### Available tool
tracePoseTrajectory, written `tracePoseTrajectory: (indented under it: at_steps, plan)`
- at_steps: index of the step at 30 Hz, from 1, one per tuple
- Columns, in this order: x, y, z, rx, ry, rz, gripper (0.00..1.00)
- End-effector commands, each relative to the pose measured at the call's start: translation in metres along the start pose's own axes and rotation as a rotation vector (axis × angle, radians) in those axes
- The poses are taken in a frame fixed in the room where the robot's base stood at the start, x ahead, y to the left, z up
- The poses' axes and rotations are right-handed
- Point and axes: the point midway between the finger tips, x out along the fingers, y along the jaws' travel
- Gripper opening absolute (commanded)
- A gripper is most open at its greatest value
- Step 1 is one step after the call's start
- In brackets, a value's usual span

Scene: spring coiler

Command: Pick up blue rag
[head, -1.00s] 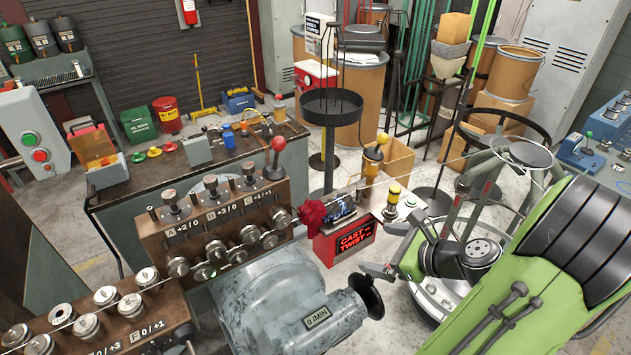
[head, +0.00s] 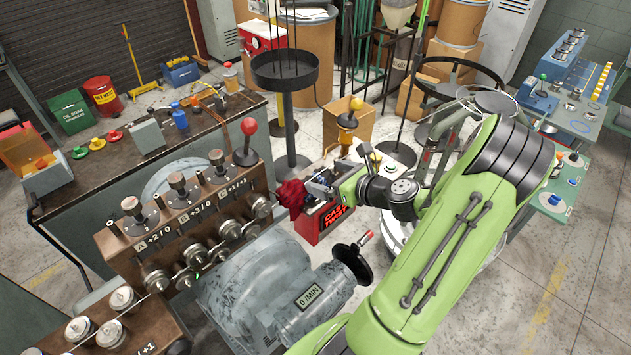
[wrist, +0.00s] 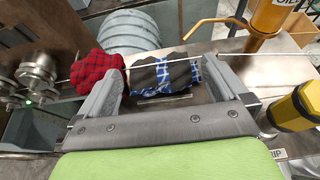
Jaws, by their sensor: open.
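The blue rag (wrist: 192,74) is a blue-and-white checked cloth with dark grey stained patches. In the wrist view it lies crumpled on a metal top, between the two spread fingers of my gripper (wrist: 163,67). My gripper is open, with a finger on either side of the rag; I cannot tell whether either touches it. In the head view my gripper (head: 326,187) is over the red-fronted box, and the rag is mostly hidden there.
A red checked rag (wrist: 97,72) sits just outside the left finger. A thin wire crosses above both rags. A yellow-capped post (wrist: 292,108) and an orange oil can (wrist: 270,14) stand close on the right. A grey motor (head: 285,285) stands in front of the box.

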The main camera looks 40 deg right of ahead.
Motion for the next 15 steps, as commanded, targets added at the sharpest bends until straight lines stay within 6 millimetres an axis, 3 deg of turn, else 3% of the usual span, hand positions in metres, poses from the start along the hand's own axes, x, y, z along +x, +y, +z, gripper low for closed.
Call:
tracePoseTrajectory:
  at_steps: [7, 15]
  plan:
    - [0.044, 0.004, -0.004, -0.001, 0.0, 0.003, 1.0]
    - [0.052, 0.003, -0.003, 0.0, 0.001, -0.001, 1.0]
